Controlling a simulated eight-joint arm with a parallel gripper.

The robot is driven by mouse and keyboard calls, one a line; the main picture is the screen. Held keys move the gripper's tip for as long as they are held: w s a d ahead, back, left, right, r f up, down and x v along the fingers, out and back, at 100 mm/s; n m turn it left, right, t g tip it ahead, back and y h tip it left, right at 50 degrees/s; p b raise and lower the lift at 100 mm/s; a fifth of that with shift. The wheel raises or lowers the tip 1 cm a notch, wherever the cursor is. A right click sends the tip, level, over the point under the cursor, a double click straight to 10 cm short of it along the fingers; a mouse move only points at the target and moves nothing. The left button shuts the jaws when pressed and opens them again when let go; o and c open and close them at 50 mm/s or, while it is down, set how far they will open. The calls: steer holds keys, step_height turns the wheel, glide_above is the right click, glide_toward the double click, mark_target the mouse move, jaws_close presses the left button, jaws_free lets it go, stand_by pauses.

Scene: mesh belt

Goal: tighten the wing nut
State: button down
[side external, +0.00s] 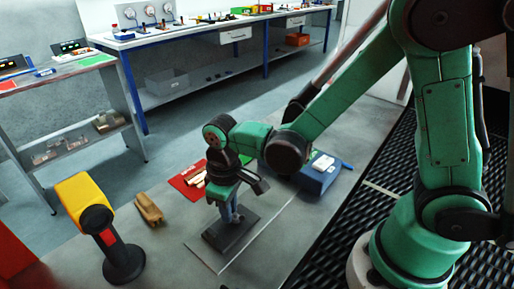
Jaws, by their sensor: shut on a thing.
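A dark block-like fixture (232,238) sits on a thin flat plate on the grey work surface, below the end of my arm. My gripper (234,214) points down onto this fixture, with its fingertips just above or at its top. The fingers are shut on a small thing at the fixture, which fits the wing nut. The wing nut itself cannot be made out; the fingers and wrist cover it.
A red mat (184,186) with small pale pieces lies behind-left of the fixture. A blue box (322,176) stands to the right. A tan piece (148,209) and a yellow-and-black device (92,205) stand left. A workbench (200,33) runs along the back.

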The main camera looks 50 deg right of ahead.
steer(key=shift+d+m, duration=0.15)
steer(key=shift+m, duration=0.65)
steer(key=c, duration=0.9)
jaws_free()
steer(key=shift+o, duration=0.2)
steer(key=shift+r, duration=2.8)
